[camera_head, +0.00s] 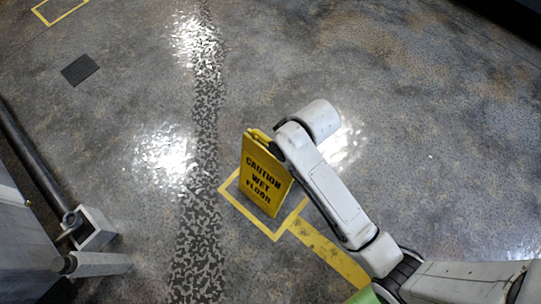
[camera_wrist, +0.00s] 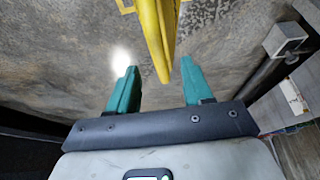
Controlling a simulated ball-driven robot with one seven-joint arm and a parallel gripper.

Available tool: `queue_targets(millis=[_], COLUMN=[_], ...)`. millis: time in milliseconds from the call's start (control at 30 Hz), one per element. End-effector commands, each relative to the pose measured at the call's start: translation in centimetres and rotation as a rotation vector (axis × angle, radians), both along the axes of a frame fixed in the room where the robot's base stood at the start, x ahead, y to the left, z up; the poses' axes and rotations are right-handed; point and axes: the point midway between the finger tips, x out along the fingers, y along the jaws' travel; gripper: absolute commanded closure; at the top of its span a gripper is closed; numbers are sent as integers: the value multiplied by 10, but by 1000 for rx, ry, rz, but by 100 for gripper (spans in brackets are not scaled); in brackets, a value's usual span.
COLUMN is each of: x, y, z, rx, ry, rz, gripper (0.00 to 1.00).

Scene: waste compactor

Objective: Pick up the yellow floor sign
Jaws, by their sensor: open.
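The yellow floor sign (camera_head: 264,176) stands upright on the floor in the head view, with "CAUTION WET FLOOR" in black on its face. My arm's end is just above and to the right of its top, and the gripper itself is hidden there. In the wrist view, the sign (camera_wrist: 155,35) is seen from its narrow edge, at the top middle. My gripper (camera_wrist: 157,78) has two teal fingers, spread apart. The sign's near end lies between and slightly beyond the fingertips. I see no contact with either finger.
A yellow outline (camera_head: 250,220) is marked on the floor around the sign's base, with a yellow strip (camera_head: 328,252) running to the lower right. A grey metal frame with a dark rail (camera_head: 35,155) stands at the left. The floor beyond the sign is clear.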

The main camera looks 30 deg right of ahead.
Motion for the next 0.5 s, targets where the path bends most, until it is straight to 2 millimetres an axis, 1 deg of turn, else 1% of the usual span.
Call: queue_targets(millis=[33, 100, 200, 367, 500], x=[4, 7, 12, 16, 27], y=[1, 2, 4, 5, 8], z=[-13, -22, -32, -40, -56], rx=[0, 0, 0, 0, 0], ry=[1, 1, 1, 0, 0], rz=[0, -1, -1, 0, 0], gripper=[50, 50, 50, 50, 50])
